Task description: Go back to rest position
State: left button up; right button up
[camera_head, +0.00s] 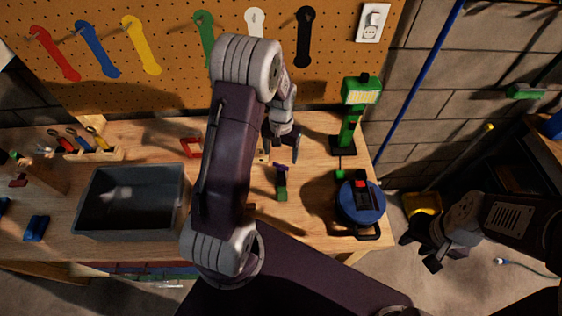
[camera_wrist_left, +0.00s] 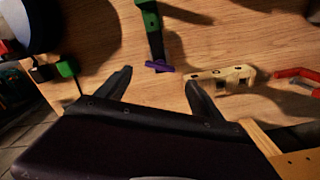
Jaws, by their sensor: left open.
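My left gripper (camera_head: 281,157) is above the wooden workbench (camera_head: 325,222), its fingers apart with nothing between them. In the left wrist view its two fingertips (camera_wrist_left: 160,84) stand apart over bare wood. A green tool with a purple end (camera_head: 282,184) lies on the bench just in front of this gripper; it also shows in the left wrist view (camera_wrist_left: 154,38). My right gripper (camera_head: 420,252) hangs beyond the bench's right edge above the floor. Its fingers look spread, with nothing seen between them. My left arm hides part of the bench middle.
A grey bin (camera_head: 130,232) stands at the left. A blue round device (camera_head: 372,214) and green lamp (camera_head: 350,125) stand at the right. A light wooden block (camera_wrist_left: 220,78) and red frame (camera_head: 191,147) are near the left gripper. A pegboard (camera_head: 175,85) rises behind.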

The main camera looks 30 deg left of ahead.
pick_arm(q)
notch_tip(320, 180, up, 3)
jog(key=shift+f, duration=0.1)
dwell(0.4)
jog(key=shift+w+d+f+b, duration=0.1)
jog(key=shift+d+b, duration=0.15)
jog(key=shift+b, duration=0.15)
jog(key=s+d+m+t+b, duration=0.1)
jog(key=s+d+b, duration=0.3)
jog(key=s, duration=0.9)
jog(key=d, duration=0.3)
jog(key=shift+d+f, duration=0.2)
jog(key=shift+f, duration=0.15)
